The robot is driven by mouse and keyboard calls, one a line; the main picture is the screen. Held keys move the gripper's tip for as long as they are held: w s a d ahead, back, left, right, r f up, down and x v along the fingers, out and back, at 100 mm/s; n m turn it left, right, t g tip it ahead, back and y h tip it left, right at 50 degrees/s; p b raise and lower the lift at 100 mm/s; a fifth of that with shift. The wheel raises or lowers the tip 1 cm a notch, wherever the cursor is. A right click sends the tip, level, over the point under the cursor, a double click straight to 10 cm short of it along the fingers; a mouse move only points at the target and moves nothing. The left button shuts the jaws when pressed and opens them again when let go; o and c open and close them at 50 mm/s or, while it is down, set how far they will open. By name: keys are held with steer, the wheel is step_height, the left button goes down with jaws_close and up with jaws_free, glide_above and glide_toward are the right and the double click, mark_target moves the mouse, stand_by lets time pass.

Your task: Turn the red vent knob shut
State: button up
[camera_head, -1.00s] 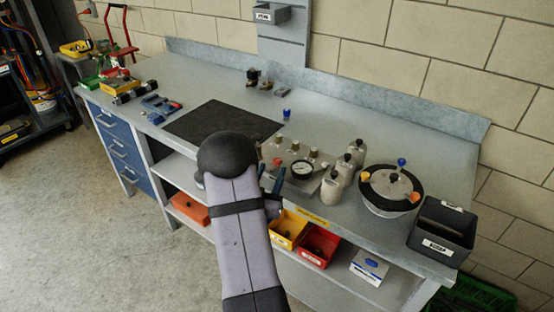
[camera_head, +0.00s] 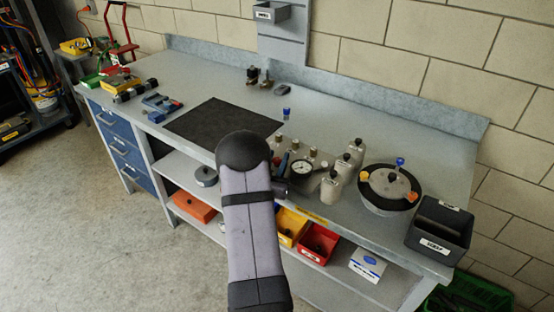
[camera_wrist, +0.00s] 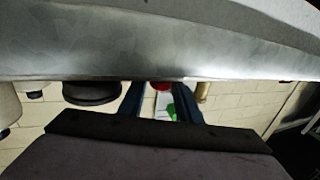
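The red knob (camera_wrist: 160,86) shows in the wrist view as a small red patch between my two fingers, partly cut off by a grey metal surface above it. My gripper (camera_wrist: 160,102) has its two blue fingers apart with a gap between them. In the head view, a blue finger of my gripper (camera_head: 283,161) shows beside the left end of the valve block with the pressure gauge (camera_head: 302,170). My arm hides much of the gripper and that end of the block there. I cannot tell whether the fingers touch the knob.
Grey bottles (camera_head: 331,188) stand right of the gauge, then a round pot (camera_head: 385,205) with coloured clamps and a black bin (camera_head: 440,232). A black mat (camera_head: 222,124) lies to the left. Yellow (camera_head: 291,228) and red (camera_head: 318,243) bins sit below the bench top.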

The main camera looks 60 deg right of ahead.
jaws_close()
steer(key=c, duration=0.6)
jaws_free()
steer(key=shift+w+m+g+b, duration=0.1)
steer(key=shift+m+g+b, duration=0.25)
steer(key=shift+m+g, duration=0.25)
steer(key=m+g+h+b, duration=0.1)
steer(key=m+g+b, duration=0.1)
steer(key=g, duration=0.3)
steer(key=shift+f+m+g, duration=0.1)
steer(key=shift+m+g, duration=0.2)
steer(key=shift+m, duration=0.4)
steer(key=m+g+b, duration=0.1)
steer(key=m+g, duration=0.1)
steer(key=g, duration=0.2)
steer(key=shift+m+g+y+b, duration=0.3)
steer(key=shift+m+y, duration=0.1)
steer(key=shift+m+g+y+b, duration=0.4)
steer(key=shift+m+g, duration=0.3)
steer(key=shift+g, duration=0.6)
steer(key=o, duration=1)
steer(key=shift+o, duration=0.2)
